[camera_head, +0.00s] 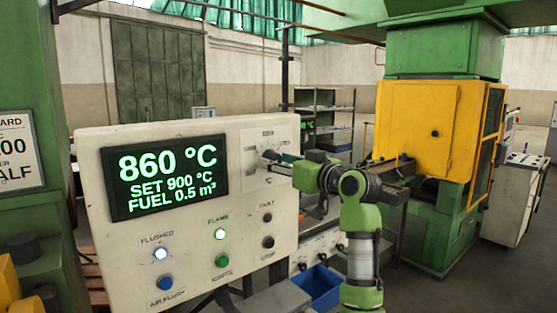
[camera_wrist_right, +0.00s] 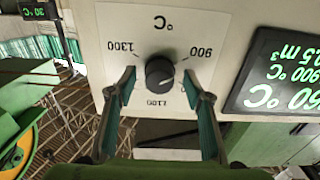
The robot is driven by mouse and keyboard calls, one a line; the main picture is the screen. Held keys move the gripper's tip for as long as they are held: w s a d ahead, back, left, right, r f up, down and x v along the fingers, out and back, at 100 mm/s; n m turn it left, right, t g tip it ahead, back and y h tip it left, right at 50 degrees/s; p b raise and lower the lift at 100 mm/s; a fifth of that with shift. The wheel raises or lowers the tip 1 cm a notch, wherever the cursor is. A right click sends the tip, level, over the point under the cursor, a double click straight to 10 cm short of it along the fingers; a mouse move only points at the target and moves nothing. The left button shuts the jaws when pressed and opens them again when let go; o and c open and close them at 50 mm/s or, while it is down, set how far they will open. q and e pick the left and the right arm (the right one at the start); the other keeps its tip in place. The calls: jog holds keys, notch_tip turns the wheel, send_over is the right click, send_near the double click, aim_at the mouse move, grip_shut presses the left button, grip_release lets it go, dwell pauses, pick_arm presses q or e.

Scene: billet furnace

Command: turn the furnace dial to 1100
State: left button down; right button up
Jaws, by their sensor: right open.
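The furnace dial (camera_wrist_right: 159,72) is a round black knob on a white scale plate (camera_wrist_right: 200,22). In the right wrist view the plate appears upside down, with 900 at right, 1300 at left and 1100 below the knob. The knob's pointer seems to face the 900 side. The display (camera_head: 165,176) reads 860 °C, SET 900 °C, FUEL 0.5 m³. My right gripper (camera_head: 276,157) is at the dial, open, with one finger on each side of the knob and visible gaps between; the wrist view shows it too (camera_wrist_right: 159,82). My left gripper is out of view.
The panel (camera_head: 120,225) also carries a lit FLUSHED lamp (camera_head: 160,253), a lit FLAME lamp (camera_head: 221,233), a blue button (camera_head: 165,283), a green button (camera_head: 222,260) and black controls (camera_head: 268,242). A blue bin (camera_head: 318,287) is below right. A yellow-green machine (camera_head: 417,125) stands behind.

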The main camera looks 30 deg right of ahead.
jog(key=c, duration=1.1)
jog(key=shift+m, duration=0.3)
